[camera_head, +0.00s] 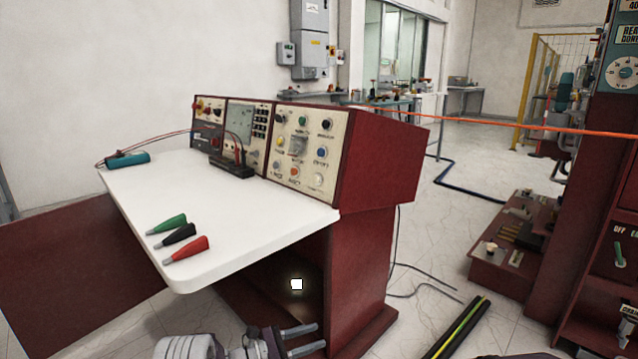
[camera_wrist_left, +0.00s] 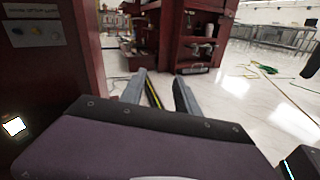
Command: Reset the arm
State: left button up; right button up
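My left gripper (camera_head: 312,338) shows at the bottom middle of the head view, in front of and below the white desk top. Its two fingers are apart with nothing between them. In the left wrist view the fingers (camera_wrist_left: 160,92) are also apart and empty, pointing over the floor toward a dark red cabinet (camera_wrist_left: 190,35). My right gripper is not in view.
The control desk (camera_head: 375,165) has a white top (camera_head: 240,225). Green (camera_head: 167,224), black (camera_head: 176,236) and red (camera_head: 187,250) plugs lie near its front edge. A yellow-and-black strip (camera_head: 460,330) lies on the floor to the right. An orange line (camera_head: 480,122) crosses behind.

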pick_arm(q)
jog(key=s+a+r+m+g+y+p, duration=0.1)
jog(key=s+r+m+g+y+p, duration=0.2)
jog(key=s, duration=0.5)
jog(key=s+r+m+g+y+p, duration=0.2)
jog(key=s+m+g+y, duration=0.3)
jog(key=s, duration=0.3)
jog(key=s+a+r+m+t+y+p, duration=0.1)
jog(key=s+a+r+m+y+p, duration=0.2)
jog(key=s+a+m, duration=0.35)
jog(key=s+a+r+m+t+y+p, duration=0.1)
jog(key=s+a+r+m+y, duration=0.35)
jog(key=s+a, duration=0.25)
notch_tip(320, 180, up, 38)
jog(key=a+m+p, duration=0.1)
jog(key=p, duration=3.7)
jog(key=shift+f+m+y, duration=0.15)
jog(key=shift+m+y, duration=0.15)
jog(key=shift+y, duration=0.05)
jog(key=shift+a+f, duration=0.1)
